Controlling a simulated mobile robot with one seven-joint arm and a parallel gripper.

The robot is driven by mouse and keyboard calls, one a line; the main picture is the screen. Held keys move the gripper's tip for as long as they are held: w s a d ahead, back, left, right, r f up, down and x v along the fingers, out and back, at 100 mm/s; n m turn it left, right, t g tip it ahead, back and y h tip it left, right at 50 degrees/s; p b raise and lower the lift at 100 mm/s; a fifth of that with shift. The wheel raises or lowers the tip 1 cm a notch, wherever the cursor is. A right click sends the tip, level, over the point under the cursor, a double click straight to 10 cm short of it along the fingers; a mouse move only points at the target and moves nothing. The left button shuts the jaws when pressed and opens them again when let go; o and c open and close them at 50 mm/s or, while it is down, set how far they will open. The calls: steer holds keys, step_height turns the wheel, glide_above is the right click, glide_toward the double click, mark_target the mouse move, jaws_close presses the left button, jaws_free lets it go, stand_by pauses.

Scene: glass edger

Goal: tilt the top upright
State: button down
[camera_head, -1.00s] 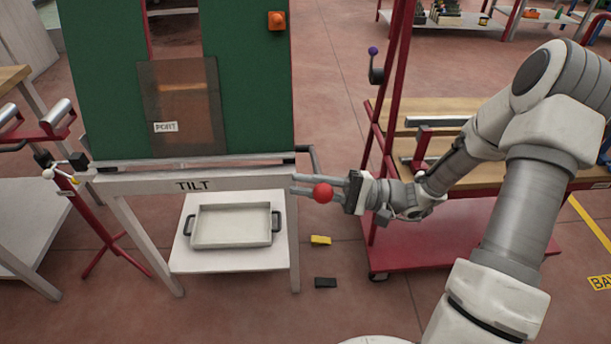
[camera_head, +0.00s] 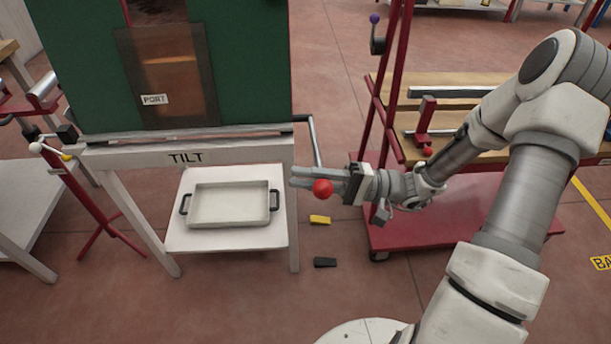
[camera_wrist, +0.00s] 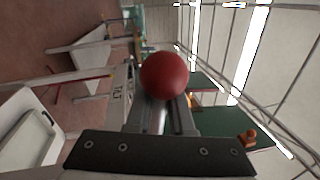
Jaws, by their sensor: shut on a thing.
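The green top (camera_head: 245,75) stands steeply raised above the white frame marked TILT (camera_head: 215,153); its upper edge is out of the head view. A grey bent lever (camera_head: 313,138) comes off the frame's right end and runs down toward my gripper. My gripper (camera_head: 318,182) is shut on a red ball knob (camera_head: 322,189) just right of the frame's front corner. In the wrist view the knob (camera_wrist: 165,75) sits at the fingers. The join of knob and lever is hidden by my fingers. The green top also shows in the wrist view (camera_wrist: 225,122).
A brown see-through plate marked PORT (camera_head: 170,80) is on the top. A tray (camera_head: 228,204) sits on the low shelf beneath. A yellow block (camera_head: 320,219) and a black block (camera_head: 325,262) lie on the floor. A red trolley (camera_head: 470,212) stands close right of my gripper.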

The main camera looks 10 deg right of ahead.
steer(key=shift+s+f, duration=0.3)
steer(key=shift+f, duration=0.1)
steer(key=c, duration=1.1)
jaws_free()
steer(key=shift+o, duration=1.7)
steer(key=shift+r, duration=0.15)
steer(key=p+v, duration=0.2)
steer(key=v, duration=1.5)
steer(key=shift+d+r, duration=0.15)
steer(key=shift+d, duration=0.05)
